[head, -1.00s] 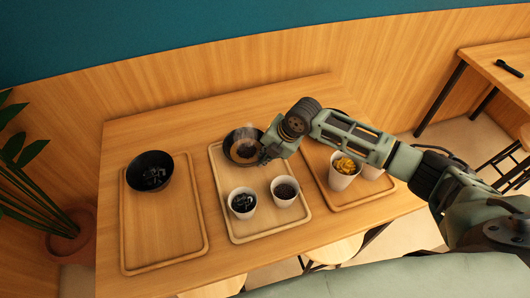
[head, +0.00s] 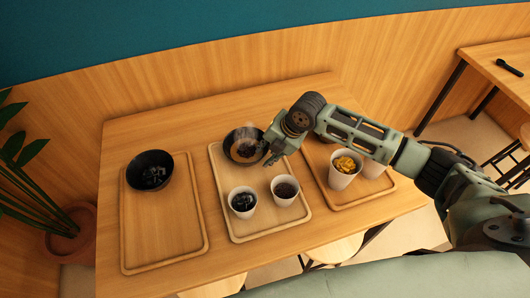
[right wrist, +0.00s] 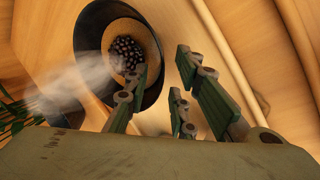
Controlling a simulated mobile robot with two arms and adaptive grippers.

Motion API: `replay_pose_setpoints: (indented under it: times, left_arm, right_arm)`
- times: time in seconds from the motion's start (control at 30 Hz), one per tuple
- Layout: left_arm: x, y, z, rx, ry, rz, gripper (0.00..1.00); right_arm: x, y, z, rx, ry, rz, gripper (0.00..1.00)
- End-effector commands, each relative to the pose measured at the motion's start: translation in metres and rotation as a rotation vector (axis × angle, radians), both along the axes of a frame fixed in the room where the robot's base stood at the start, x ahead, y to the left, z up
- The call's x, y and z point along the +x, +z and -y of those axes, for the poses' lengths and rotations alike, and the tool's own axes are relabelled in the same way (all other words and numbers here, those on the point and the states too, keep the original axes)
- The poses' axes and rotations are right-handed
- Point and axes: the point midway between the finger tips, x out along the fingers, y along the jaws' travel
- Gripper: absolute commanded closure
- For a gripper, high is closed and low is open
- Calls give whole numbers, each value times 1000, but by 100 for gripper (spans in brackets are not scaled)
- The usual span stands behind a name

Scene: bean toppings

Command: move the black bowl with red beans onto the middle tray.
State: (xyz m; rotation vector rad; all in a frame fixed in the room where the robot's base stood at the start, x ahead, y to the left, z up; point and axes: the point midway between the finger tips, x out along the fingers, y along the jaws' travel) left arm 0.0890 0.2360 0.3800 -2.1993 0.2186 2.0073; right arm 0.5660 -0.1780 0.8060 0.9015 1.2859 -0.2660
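The black bowl (head: 243,147) with dark beans stands upright at the back of the middle tray (head: 288,222), steam rising from it. In the right wrist view, the black bowl (right wrist: 91,66) shows at upper left with the beans in its paler middle. My right gripper (head: 271,160) is just right of the bowl, empty, its fingers spread. In the right wrist view, one finger of the gripper (right wrist: 165,80) overlaps the bowl's near rim in the picture; whether it touches cannot be told. My left gripper is out of view.
Two white cups with dark contents, left (head: 242,203) and right (head: 285,191), stand at the tray's front. The left tray (head: 165,225) holds another black bowl (head: 150,170) with dark cubes. The right tray (head: 350,198) holds a cup with yellow pieces (head: 342,172).

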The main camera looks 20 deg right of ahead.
Motion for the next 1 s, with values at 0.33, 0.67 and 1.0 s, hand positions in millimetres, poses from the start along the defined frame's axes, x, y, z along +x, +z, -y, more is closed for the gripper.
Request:
replay_pose_setpoints:
  times: [0.33, 0.67, 1.0]
  left_arm:
    - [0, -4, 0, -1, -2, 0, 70]
    - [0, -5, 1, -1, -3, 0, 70]
    - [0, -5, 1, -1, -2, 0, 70]
  right_arm:
    - [-22, 67, 23, -2, 1, 3, 77]
    - [-31, 92, 30, 1, 0, 1, 77]
    - [-31, 92, 30, 1, 0, 1, 77]
